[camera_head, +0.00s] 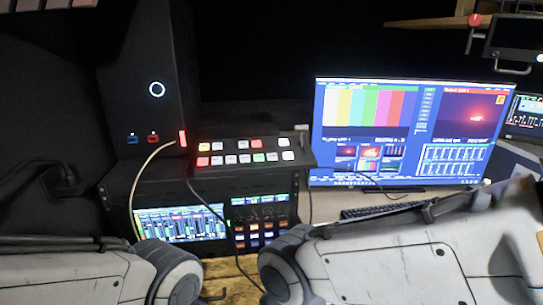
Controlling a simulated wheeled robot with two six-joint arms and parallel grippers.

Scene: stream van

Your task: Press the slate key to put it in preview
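A small switcher panel (250,172) with two rows of square keys lies on top of a dark rack box. In the lower row the far-left key (203,161) glows red and a key right of the middle (258,157) glows green. In the upper row the far-left key glows orange and another key (256,144) glows red. The other keys look white. Labels are too small to read, so I cannot tell which is the slate key. My two arms cross the bottom of the view, below and apart from the panel. Both grippers are out of view.
A monitor (470,187) at the right shows colour bars on its left and a sunset on its right. Cables (230,238) hang in front of the rack's lit screens (180,224). A keyboard (380,209) lies below the monitor.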

